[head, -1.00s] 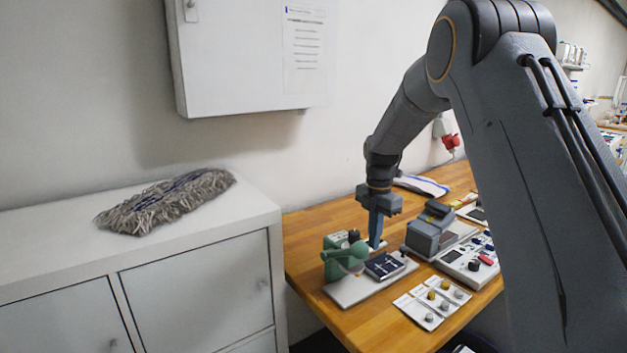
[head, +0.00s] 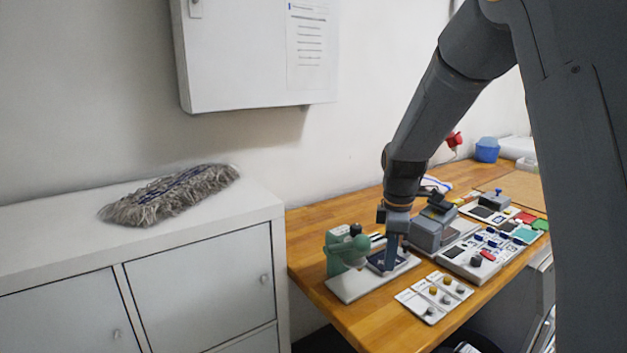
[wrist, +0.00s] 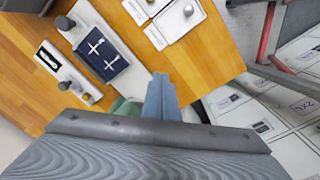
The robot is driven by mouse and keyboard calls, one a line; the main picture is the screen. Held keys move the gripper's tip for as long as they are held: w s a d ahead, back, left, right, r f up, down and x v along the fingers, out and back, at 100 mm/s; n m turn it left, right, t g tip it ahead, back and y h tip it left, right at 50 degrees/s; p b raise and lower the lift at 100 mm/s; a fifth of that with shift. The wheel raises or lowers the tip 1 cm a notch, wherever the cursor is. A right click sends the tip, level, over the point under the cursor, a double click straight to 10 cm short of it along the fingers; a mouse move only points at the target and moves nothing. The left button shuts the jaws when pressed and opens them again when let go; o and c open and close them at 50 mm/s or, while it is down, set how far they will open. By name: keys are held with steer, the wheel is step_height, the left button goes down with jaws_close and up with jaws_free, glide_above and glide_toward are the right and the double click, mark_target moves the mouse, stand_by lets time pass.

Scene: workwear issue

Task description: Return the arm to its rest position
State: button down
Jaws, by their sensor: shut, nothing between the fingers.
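My gripper (head: 391,254) is shut and empty in the head view. It is above the wooden table, in front of the dark blue cloth piece on the white board of the green press. In the wrist view my gripper's fingers (wrist: 161,92) are together, with nothing between them. The dark blue piece (wrist: 101,53) with white markings shows ahead of them, apart from the fingertips.
The green press (head: 345,252) stands on a white board (head: 350,288) close to my gripper. A grey machine (head: 430,229) is just right. Cards with knobs (head: 432,297) lie at the table's front edge. A grey mop head (head: 172,195) lies on the white cabinet (head: 200,290).

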steer(key=s+f+m+b, duration=0.1)
steer(key=s+f+m, duration=0.1)
steer(key=s+m, duration=0.5)
steer(key=s+f+m+b, duration=0.1)
steer(key=s+m, duration=0.7)
steer(key=s, duration=0.6)
steer(key=shift+s+d+f+t, duration=0.25)
steer(key=shift+d+f+t, duration=0.1)
steer(key=shift+f+t, duration=0.05)
